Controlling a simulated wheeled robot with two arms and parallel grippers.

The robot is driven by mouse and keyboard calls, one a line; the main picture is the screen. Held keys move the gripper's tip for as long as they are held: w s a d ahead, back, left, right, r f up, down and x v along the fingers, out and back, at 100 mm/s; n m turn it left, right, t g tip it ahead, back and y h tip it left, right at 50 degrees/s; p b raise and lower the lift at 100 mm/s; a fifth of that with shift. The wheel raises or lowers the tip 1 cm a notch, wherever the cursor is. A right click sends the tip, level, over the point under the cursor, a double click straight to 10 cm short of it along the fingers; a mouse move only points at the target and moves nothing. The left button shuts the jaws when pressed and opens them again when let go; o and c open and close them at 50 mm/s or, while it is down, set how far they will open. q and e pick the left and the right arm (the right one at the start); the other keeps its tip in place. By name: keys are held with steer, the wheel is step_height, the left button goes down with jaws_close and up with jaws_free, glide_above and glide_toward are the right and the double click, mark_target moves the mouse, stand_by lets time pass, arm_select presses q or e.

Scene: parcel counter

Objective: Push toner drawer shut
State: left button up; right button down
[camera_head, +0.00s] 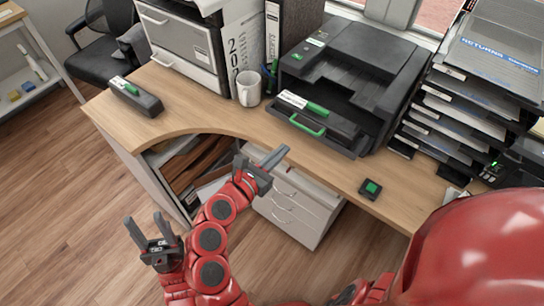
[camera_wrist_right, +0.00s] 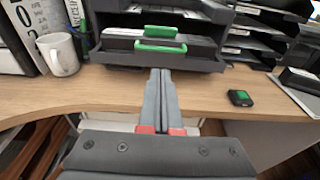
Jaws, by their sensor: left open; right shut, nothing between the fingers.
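The toner drawer (camera_head: 340,132) is black with a green handle (camera_head: 308,125) and sticks out of the front of the black printer (camera_head: 352,62). A green part and a white label show on top of it. In the right wrist view the drawer (camera_wrist_right: 203,62) and its green handle (camera_wrist_right: 160,46) are straight ahead of the fingers. My right gripper (camera_head: 274,157) is shut and empty, in front of the counter edge and apart from the drawer. It also shows in the right wrist view (camera_wrist_right: 160,76). My left gripper (camera_head: 150,229) is open and empty, low at the left over the floor.
A white mug (camera_head: 248,88) stands left of the printer. A stack of trays (camera_head: 463,105) stands at the right. A small black device with a green top (camera_head: 370,189) lies near the counter's front edge. The counter (camera_head: 250,122) between mug and drawer is clear.

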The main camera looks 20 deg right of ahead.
mark_target(310, 122)
steer(key=shift+r+b+x, duration=0.25)
steer(key=shift+b+x, duration=0.2)
steer(key=shift+x, duration=1.05)
steer(key=shift+r+b+x, duration=0.2)
steer(key=shift+b+x, duration=0.2)
steer(key=shift+x, duration=1.05)
steer(key=shift+d, duration=0.1)
steer(key=shift+r+b+x, duration=0.2)
steer(key=shift+b+x, duration=0.45)
steer(key=shift+x, duration=1.05)
steer(key=shift+r+b+x, duration=0.2)
steer(key=shift+b+x, duration=0.45)
steer(key=shift+x, duration=1.05)
steer(key=shift+r+b+x, duration=0.2)
steer(key=shift+b+x, duration=0.25)
steer(key=shift+x, duration=1)
steer(key=shift+r+b+x, duration=0.25)
steer(key=shift+b+x, duration=0.2)
steer(key=shift+x, duration=0.95)
steer(key=shift+r+b+x, duration=0.2)
steer(key=shift+b+x, duration=0.25)
steer(key=shift+x, duration=1)
steer(key=v, duration=0.4)
steer(key=f+b+v, duration=0.1)
steer(key=v, duration=0.3)
steer(key=b+v, duration=0.1)
steer(key=v, duration=0.2)
steer(key=shift+s+a+f, duration=0.2)
steer(key=shift+s+a, duration=0.1)
steer(key=shift+a, duration=0.15)
